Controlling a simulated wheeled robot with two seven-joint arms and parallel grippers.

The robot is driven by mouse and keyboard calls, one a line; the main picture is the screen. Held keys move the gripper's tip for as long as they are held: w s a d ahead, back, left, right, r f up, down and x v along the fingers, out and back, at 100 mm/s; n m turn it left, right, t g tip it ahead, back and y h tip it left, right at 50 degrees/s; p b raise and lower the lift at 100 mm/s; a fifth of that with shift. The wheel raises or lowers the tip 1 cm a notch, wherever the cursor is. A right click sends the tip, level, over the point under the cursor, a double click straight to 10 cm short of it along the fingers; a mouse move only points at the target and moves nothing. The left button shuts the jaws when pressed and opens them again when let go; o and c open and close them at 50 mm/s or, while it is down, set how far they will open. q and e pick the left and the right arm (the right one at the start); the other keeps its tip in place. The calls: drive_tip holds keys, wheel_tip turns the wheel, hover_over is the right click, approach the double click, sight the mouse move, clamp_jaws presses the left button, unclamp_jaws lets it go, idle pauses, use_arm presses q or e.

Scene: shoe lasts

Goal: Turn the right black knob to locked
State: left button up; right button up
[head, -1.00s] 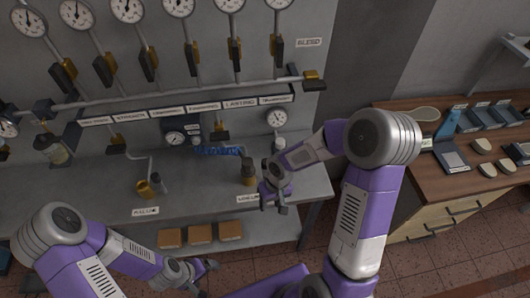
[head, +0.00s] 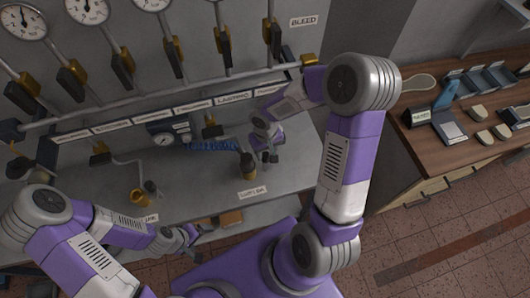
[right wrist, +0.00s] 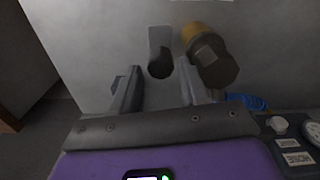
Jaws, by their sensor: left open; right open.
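The right black knob (right wrist: 160,64) shows in the right wrist view, round and dark with a pale grey bar behind it. It lies ahead of and between the spread fingers of my right gripper (right wrist: 162,95); I cannot tell whether they touch it. In the head view my right gripper (head: 268,157) is open over the bench, just right of a brass fitting with a dark cap (head: 248,166), and the knob cannot be made out there. The left black knob (head: 150,187) stands beside another brass fitting (head: 138,197). My left gripper (head: 188,238) is open and empty near the bench's front edge.
The capped brass fitting is close to my right gripper's right finger in the wrist view (right wrist: 211,58). A blue coiled hose (head: 212,145) lies behind it on the grey bench (head: 200,188). Pipes and gauges line the wall. A wooden side table (head: 430,165) stands at the right.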

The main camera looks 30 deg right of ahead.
sight(267, 161)
drive_tip(key=shift+w+f, duration=0.15)
drive_tip(key=shift+f, duration=1.15)
